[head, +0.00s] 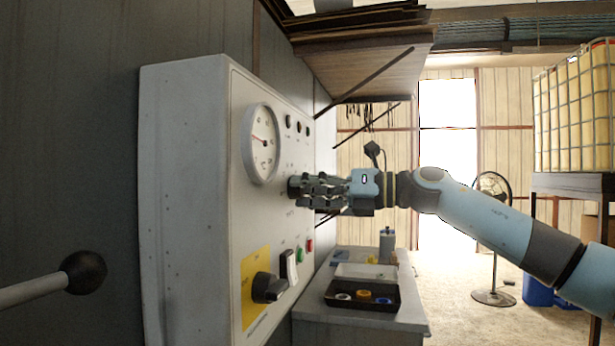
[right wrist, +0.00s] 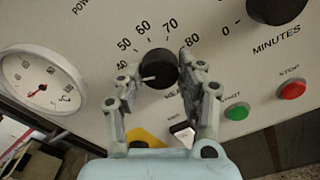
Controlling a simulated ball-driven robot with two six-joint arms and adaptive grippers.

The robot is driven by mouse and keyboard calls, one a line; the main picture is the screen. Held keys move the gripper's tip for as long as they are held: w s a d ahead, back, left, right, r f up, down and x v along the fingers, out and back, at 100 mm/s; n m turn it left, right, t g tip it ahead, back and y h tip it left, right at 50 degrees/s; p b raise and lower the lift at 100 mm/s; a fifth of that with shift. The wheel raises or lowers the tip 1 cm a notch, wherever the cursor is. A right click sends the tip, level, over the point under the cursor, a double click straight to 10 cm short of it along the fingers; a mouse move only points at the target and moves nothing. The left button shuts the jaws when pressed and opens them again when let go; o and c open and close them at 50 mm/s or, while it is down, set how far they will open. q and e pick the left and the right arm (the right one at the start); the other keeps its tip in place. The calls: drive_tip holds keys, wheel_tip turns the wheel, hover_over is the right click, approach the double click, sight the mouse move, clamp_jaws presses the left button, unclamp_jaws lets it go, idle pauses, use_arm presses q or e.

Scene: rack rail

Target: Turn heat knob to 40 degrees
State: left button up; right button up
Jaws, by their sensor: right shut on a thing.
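The heat knob (right wrist: 157,68) is round and black with a short white pointer line, on the pale panel below an arc of numbers from 40 to 80. The line points left and slightly down in the right wrist view, just below the 40 mark (right wrist: 122,57). My right gripper (right wrist: 160,72) is shut on the knob, one finger on each side. The left finger covers part of the scale beside 40. In the head view my right gripper (head: 300,188) reaches the panel from the right. My left gripper is not in view.
The control box (head: 185,190) carries a round dial gauge (head: 263,143), a minutes knob (right wrist: 277,8), green (right wrist: 237,112) and red (right wrist: 291,89) buttons, and a black rotary switch (head: 266,288) on a yellow plate. A black tray (head: 362,307) sits on a low bench. A ball-ended rod (head: 82,272) is at left.

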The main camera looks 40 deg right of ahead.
drive_tip(key=shift+r+m+p, duration=0.2)
drive_tip(key=shift+m+p, duration=0.65)
drive_tip(key=shift+m, duration=0.25)
drive_tip(key=o, duration=1.2)
drive_tip(key=shift+f, duration=0.1)
drive_tip(key=shift+c, duration=0.2)
drive_tip(key=shift+d, duration=0.1)
drive_tip(key=shift+s+d+f, duration=0.15)
drive_tip(key=shift+s+d, duration=0.05)
drive_tip(key=shift+s, duration=0.1)
drive_tip(key=v, duration=0.6)
drive_tip(key=shift+s+d, duration=0.2)
drive_tip(key=shift+s, duration=0.05)
